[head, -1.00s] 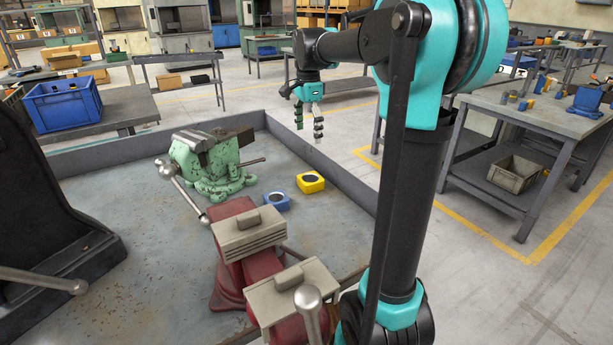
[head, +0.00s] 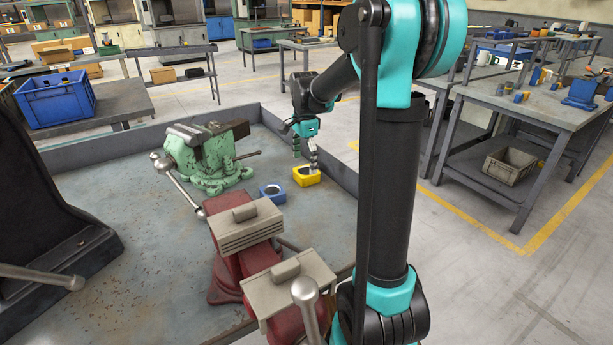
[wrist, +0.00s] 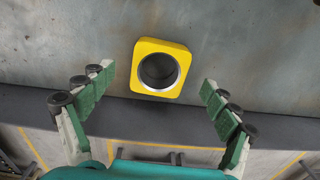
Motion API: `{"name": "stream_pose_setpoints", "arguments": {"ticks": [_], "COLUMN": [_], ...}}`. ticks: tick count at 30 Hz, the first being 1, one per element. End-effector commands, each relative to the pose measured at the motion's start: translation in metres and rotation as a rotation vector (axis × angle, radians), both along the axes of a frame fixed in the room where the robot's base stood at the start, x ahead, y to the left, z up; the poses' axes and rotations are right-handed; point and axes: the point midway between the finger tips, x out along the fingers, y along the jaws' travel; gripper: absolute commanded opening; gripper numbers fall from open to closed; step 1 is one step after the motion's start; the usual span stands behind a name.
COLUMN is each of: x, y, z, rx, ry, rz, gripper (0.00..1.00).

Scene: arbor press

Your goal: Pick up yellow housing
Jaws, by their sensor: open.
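The yellow housing (head: 307,177) is a square block with rounded corners, lying on the grey bench near its right edge. In the wrist view the yellow housing (wrist: 178,48) shows its round, metal-lined hole, facing the camera. My gripper (head: 304,158) is just above and beside the housing in the head view. In the wrist view my gripper (wrist: 159,88) is open and empty, one finger to each side of the housing and apart from it. The housing sits a little beyond the fingertips in that picture.
A blue housing (head: 272,192) lies just left of the yellow one. A green vise (head: 212,160) stands to the left and a red vise (head: 240,255) in front. The bench's raised rim (head: 335,169) runs close behind and right of the housing.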

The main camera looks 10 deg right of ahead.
Motion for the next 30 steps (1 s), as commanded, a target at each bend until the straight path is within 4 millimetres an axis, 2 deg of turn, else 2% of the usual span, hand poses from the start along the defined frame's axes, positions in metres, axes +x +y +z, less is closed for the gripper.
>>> {"name": "stream_pose_setpoints", "arguments": {"ticks": [6, 9, 17, 20, 30], "x": [0.002, 0.002, 0.002, 0.002, 0.002], "y": [-0.006, -0.006, -0.006, -0.006, -0.006], "z": [-0.031, -0.04, -0.042, -0.042, -0.042], "rx": [0.0, 0.0, 0.0, 0.0, 0.0], "ry": [0.0, 0.0, 0.0, 0.0, 0.0], "rz": [0.0, 0.0, 0.0, 0.0, 0.0], "gripper": [0.88, 0.88, 0.88, 0.78, 0.36]}}
